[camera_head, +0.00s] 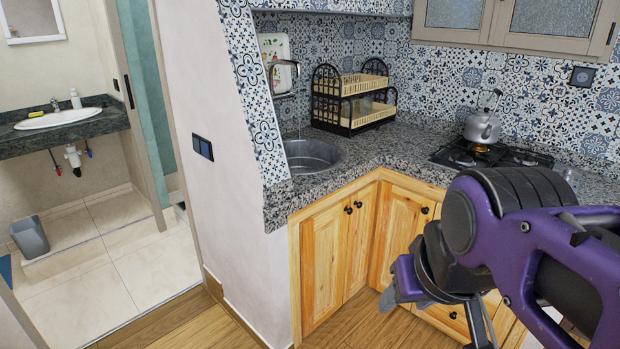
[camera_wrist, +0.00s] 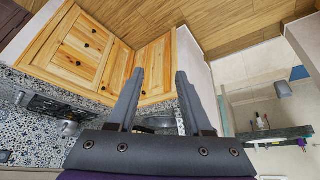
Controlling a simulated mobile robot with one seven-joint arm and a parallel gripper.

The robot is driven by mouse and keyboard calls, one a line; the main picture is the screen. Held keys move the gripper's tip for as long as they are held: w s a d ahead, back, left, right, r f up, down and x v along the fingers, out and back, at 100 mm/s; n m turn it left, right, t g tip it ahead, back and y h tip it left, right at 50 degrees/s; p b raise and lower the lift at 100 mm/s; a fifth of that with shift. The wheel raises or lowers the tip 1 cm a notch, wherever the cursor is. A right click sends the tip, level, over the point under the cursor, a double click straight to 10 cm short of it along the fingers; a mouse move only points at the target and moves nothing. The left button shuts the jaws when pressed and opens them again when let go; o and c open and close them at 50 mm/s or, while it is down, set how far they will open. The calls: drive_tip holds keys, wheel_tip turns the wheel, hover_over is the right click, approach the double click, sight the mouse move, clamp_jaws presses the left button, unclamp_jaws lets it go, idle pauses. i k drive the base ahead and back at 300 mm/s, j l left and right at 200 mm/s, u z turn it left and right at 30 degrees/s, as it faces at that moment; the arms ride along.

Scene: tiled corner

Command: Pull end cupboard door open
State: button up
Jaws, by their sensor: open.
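The end cupboard door (camera_head: 322,265) is light wood and stands beside the white wall, under the sink counter. It looks shut. Its dark round knob (camera_head: 348,210) is near its upper right edge, close to the neighbouring door's knob (camera_head: 358,205). My gripper (camera_head: 390,298) is in front of the cupboards, to the right of the end door and apart from it. In the wrist view my gripper (camera_wrist: 160,72) is open, with nothing between the fingers. There the end door (camera_wrist: 157,62) shows beyond and between the fingers, partly hidden by them.
The granite counter (camera_head: 395,150) overhangs the doors. More wooden doors (camera_head: 402,225) adjoin at the inside corner. The white wall (camera_head: 215,180) stands left of the end door. Wooden floor (camera_head: 345,325) is clear in front. A kettle (camera_head: 482,126) stands on the hob.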

sight(324, 235)
drive_tip(key=i+l+u, duration=0.1)
drive_tip(key=i, duration=0.45)
drive_tip(key=i+l, duration=0.25)
drive_tip(key=i, duration=0.3)
drive_tip(key=j+u, duration=0.05)
